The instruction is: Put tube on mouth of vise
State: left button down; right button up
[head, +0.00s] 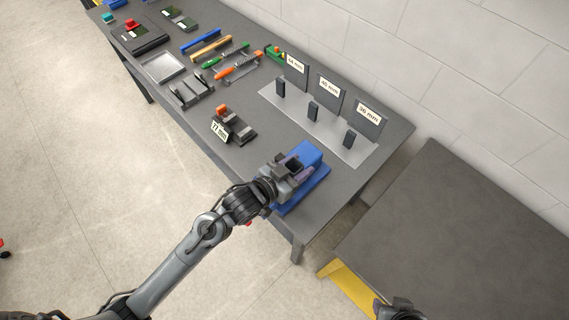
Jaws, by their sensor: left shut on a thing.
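The blue vise (313,157) stands at the near right end of the dark workbench. My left gripper (298,172) is directly over the vise in this view and covers much of it, including its mouth. The gripper is shut on the tube, which is mostly hidden; a small purplish-grey piece shows beside the fingers. I cannot tell whether the tube touches the vise. My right gripper (397,310) shows only as a dark part at the bottom edge, and its jaws cannot be made out.
A gauge with an orange knob and an "11 mm" label (220,130) stands left of the vise. Behind, a grey plate (337,138) carries upright labelled blocks. Several tools (238,66) lie farther up the bench. A lower dark table (460,220) stands at right, bare on top.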

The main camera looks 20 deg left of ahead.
pick_arm(q)
jog(key=shift+w+a+f+p, duration=0.2)
jog(key=shift+w+a+f, duration=0.6)
jog(key=shift+f, duration=0.45)
jog(key=shift+w+a+f+p, duration=0.15)
jog(key=shift+w+a+f, duration=0.35)
jog(key=shift+a+f, duration=0.65)
jog(key=shift+w+a+f+p, duration=0.2)
jog(key=shift+w+a+f, duration=0.5)
jog(key=shift+f, duration=0.85)
jog(key=shift+f, duration=0.1)
jog(key=c, duration=0.5)
grip_release()
jog(key=shift+f, duration=0.1)
